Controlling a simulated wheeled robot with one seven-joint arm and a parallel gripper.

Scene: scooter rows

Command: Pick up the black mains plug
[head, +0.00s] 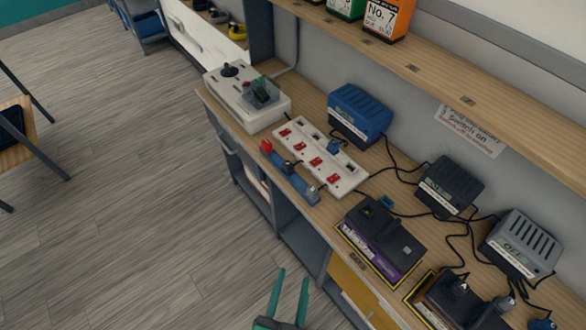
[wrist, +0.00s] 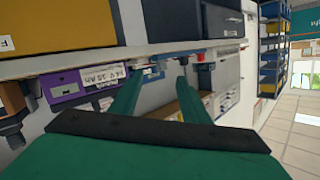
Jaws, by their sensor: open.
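My gripper (head: 292,276) has green fingers, spread apart and empty, over the floor side of the bench front, left of and well away from the black plug. In the wrist view, my gripper (wrist: 157,88) is open with nothing between its fingertips. I cannot pick out the black plug there.
A white socket strip (head: 345,178) with red switches lies on the bench. Black cables run from the blue (head: 360,112), black (head: 450,185) and grey (head: 520,242) chargers. A shelf overhangs the back.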

